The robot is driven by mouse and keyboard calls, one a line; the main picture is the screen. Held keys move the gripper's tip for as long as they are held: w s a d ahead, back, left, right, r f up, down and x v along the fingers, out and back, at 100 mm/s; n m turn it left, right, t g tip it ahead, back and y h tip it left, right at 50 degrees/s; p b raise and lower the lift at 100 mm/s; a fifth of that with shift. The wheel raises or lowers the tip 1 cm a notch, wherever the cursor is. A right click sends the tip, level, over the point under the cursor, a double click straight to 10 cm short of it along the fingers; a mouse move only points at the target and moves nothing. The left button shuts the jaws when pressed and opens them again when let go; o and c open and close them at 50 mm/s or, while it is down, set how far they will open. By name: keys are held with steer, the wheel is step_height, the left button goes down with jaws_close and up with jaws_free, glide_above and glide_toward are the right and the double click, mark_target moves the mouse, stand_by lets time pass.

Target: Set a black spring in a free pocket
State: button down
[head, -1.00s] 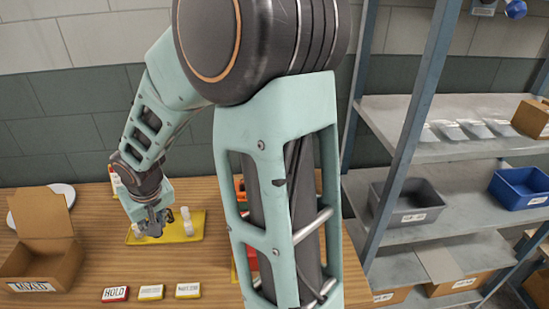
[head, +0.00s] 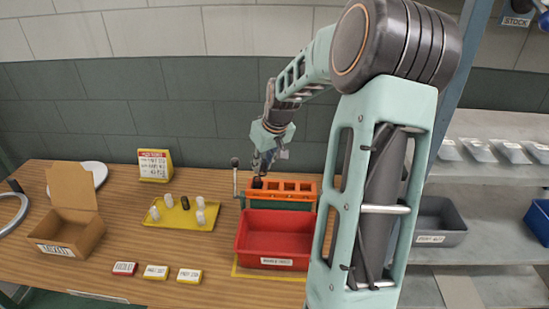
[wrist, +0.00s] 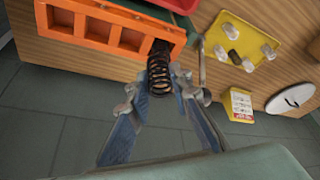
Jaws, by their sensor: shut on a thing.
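My gripper (head: 262,168) is above the left end of the orange pocket block (head: 292,186). In the wrist view my gripper (wrist: 160,90) is shut on a black coiled spring (wrist: 159,76). The spring also shows as a small dark end below the gripper in the head view (head: 257,183). Its far end overlaps the end pocket of the orange block (wrist: 118,22); I cannot tell how far it is inside. The other visible pockets look empty.
A red bin (head: 272,238) stands in front of the block. A lever (head: 235,178) rises at the block's left. An open cardboard box (head: 68,238), a sign (head: 155,165) and several labelled blocks (head: 156,272) are on the wooden table. Shelves stand at right.

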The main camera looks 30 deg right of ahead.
steer(key=shift+s+d+f+b, duration=0.1)
steer(key=shift+d+f+b, duration=0.6)
steer(key=shift+f, duration=0.55)
steer(key=shift+d+f+b, duration=0.5)
steer(key=shift+f+b, duration=0.3)
steer(key=shift+f, duration=0.45)
steer(key=shift+s+d+f+b, duration=0.1)
steer(key=shift+d+f+b, duration=0.6)
steer(key=shift+f, duration=0.55)
steer(key=shift+a, duration=0.1)
steer(key=c, duration=1.7)
jaws_free()
steer(key=shift+f, duration=0.1)
